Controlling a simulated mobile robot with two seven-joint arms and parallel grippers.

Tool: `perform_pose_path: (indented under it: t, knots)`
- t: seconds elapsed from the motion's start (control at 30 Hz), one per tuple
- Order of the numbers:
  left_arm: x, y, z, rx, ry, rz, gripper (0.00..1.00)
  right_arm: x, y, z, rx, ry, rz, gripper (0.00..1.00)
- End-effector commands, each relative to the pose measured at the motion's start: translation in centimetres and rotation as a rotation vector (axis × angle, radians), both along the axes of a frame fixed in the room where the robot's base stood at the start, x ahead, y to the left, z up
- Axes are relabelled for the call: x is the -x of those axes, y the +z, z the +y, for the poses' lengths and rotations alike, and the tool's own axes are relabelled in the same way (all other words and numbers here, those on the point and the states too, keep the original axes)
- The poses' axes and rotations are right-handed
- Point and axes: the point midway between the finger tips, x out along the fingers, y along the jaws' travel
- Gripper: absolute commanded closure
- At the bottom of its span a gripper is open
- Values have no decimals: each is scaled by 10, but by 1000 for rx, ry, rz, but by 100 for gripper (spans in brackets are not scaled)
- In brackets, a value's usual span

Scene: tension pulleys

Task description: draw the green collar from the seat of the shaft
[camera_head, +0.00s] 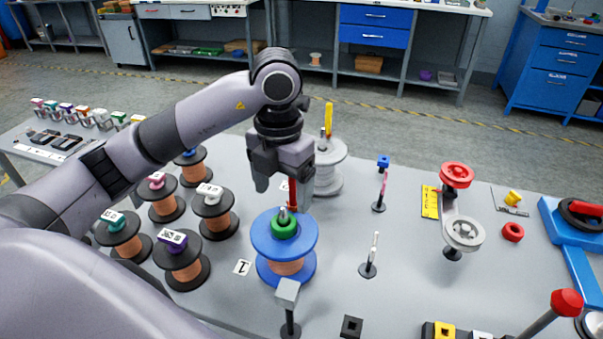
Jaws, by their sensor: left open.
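The green collar (284,225) sits around the shaft (283,212) on top of a blue spool (264,243) wound with copper-coloured wire. The spool stands upright near the front middle of the table. My left gripper (285,190) is open, pointing down, behind and above the collar. Its fingers are apart from the collar and hold nothing. A thin red upright piece shows between the fingers. My right gripper is not in view.
Several black-flanged copper spools (217,226) stand to the left. A grey spool (329,178) stands behind the gripper. Thin posts (369,268) and a red-topped pulley arm (463,231) stand to the right. A grey-headed post (288,294) is in front.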

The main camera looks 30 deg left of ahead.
Motion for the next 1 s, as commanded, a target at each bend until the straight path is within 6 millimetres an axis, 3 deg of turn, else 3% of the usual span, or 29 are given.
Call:
perform_pose_path:
  t: [0.23, 0.53, 0.93, 1.0]
  knots:
    - [1, -25, 0, -2, -1, 5, 19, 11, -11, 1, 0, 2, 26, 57]
    - [1, -63, 0, -1, 0, 3, 19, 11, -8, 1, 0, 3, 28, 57]
    - [0, -71, 0, 0, -1, 1, 19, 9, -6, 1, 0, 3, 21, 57]
    - [0, -71, 0, -1, -1, 1, 42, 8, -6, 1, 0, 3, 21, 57]
